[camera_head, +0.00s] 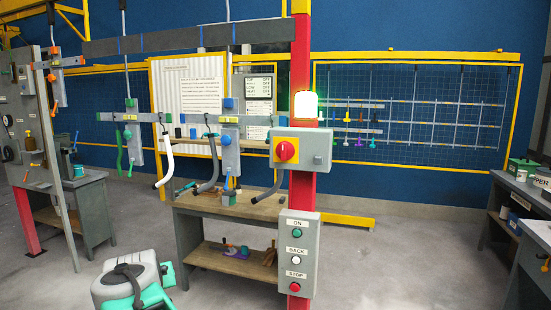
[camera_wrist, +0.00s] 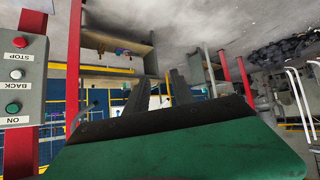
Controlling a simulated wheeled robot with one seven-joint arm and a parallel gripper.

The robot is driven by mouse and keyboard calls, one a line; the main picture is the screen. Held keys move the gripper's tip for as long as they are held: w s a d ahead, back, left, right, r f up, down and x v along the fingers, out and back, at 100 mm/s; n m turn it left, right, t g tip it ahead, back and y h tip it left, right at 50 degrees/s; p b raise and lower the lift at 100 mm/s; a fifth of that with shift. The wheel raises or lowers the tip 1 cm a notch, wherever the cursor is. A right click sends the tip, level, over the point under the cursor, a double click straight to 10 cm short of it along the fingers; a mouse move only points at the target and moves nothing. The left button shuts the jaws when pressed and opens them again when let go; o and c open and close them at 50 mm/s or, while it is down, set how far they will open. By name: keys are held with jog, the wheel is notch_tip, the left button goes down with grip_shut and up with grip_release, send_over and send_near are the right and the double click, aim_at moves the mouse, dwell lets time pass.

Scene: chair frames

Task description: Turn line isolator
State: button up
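The line isolator is a red rotary knob (camera_head: 287,151) on a yellow plate, on the front of a grey box (camera_head: 317,150) fixed to a red post. The knob's exact angle is too small to tell. My gripper (camera_wrist: 158,92) shows in the wrist view as two dark fingers standing apart with nothing between them. The wrist view is upside down, and the isolator does not clearly show in it. In the head view part of my white and green arm is at the bottom left, well away from the isolator; the fingers are not clear there.
A lit green lamp (camera_head: 305,105) sits above the isolator. Below it is a grey button box (camera_head: 297,254) marked ON, BACK and STOP, also at the left of the wrist view (camera_wrist: 38,75). A workbench (camera_head: 225,206) stands behind the post.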

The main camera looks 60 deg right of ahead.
jog(key=s+d+r+m+h, duration=0.2)
jog(key=d+r+h, duration=0.1)
jog(key=d+r, duration=0.3)
jog(key=s+d+r+m+h, duration=0.2)
jog(key=d+r, duration=0.2)
jog(key=d, duration=0.4)
jog(key=m+g+h+p, duration=0.2)
jog(key=m+g+h, duration=0.3)
jog(key=h, duration=0.1)
send_near(283, 152)
jog(key=d, duration=0.2)
jog(key=d+p, duration=0.1)
jog(key=d, duration=0.1)
jog(key=w+d, duration=0.1)
jog(key=d, duration=0.1)
jog(key=d+p, duration=0.1)
jog(key=d, duration=0.2)
jog(key=shift+w+f+p, duration=0.15)
jog(key=shift+w+p, duration=0.15)
jog(key=shift+p, duration=0.05)
jog(key=shift+a, duration=0.1)
grip_shut()
